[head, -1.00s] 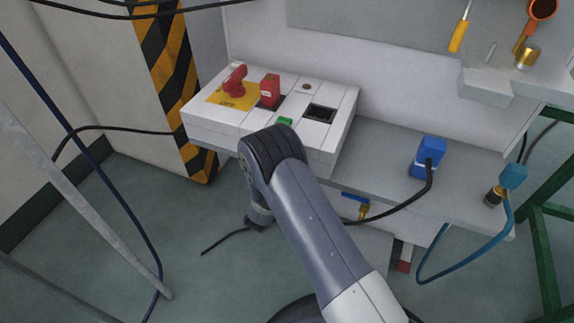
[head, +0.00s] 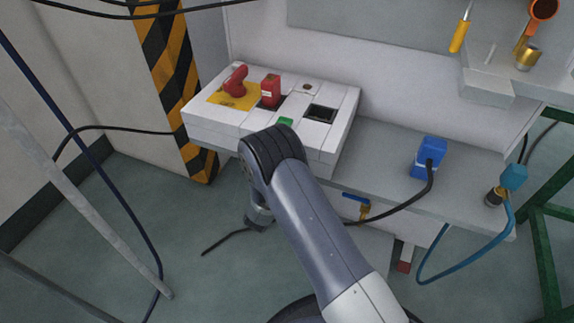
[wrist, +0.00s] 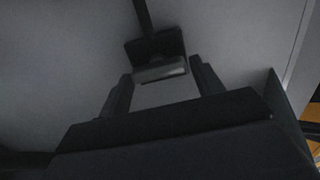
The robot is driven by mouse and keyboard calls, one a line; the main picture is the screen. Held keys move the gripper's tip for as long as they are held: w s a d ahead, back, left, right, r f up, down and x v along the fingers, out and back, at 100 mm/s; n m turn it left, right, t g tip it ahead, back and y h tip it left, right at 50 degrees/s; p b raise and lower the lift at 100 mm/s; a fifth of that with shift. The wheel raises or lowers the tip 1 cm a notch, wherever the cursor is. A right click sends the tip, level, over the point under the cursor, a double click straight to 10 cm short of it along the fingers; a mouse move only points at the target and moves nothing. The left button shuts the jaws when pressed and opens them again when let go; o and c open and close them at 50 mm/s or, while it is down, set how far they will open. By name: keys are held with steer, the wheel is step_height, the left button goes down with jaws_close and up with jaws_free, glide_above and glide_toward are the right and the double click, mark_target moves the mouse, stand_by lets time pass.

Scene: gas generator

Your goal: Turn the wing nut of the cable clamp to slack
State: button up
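In the dark wrist view, the cable clamp (wrist: 155,47) is a dark block with a cable running up from it. A paler grey bar (wrist: 161,71), which looks like its wing nut, lies along the lower edge of the block. My gripper (wrist: 160,68) has its two fingers apart, one on each side of this bar. Narrow gaps seem to show between the bar and the fingertips; contact is hard to judge in this light. In the head view, my arm hides the clamp and most of my gripper, below the front of the white switch box (head: 215,125).
The box carries a red rotary switch (head: 235,82), a red block (head: 271,90) and a green button (head: 285,122). A blue plug (head: 428,158) stands on the grey shelf (head: 385,175). A blue-handled valve (head: 357,199) sits below it. A striped post (head: 168,80) stands at left.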

steer(key=shift+o, duration=1.4)
steer(key=p+v, duration=0.3)
steer(key=v, duration=0.7)
steer(key=shift+s, duration=0.4)
steer(key=shift+a, duration=0.15)
steer(key=w+d+m+b, duration=0.1)
steer(key=w+d+b, duration=0.2)
steer(key=w, duration=0.7)
steer(key=shift+d+m, duration=0.4)
steer(key=shift+w, duration=0.1)
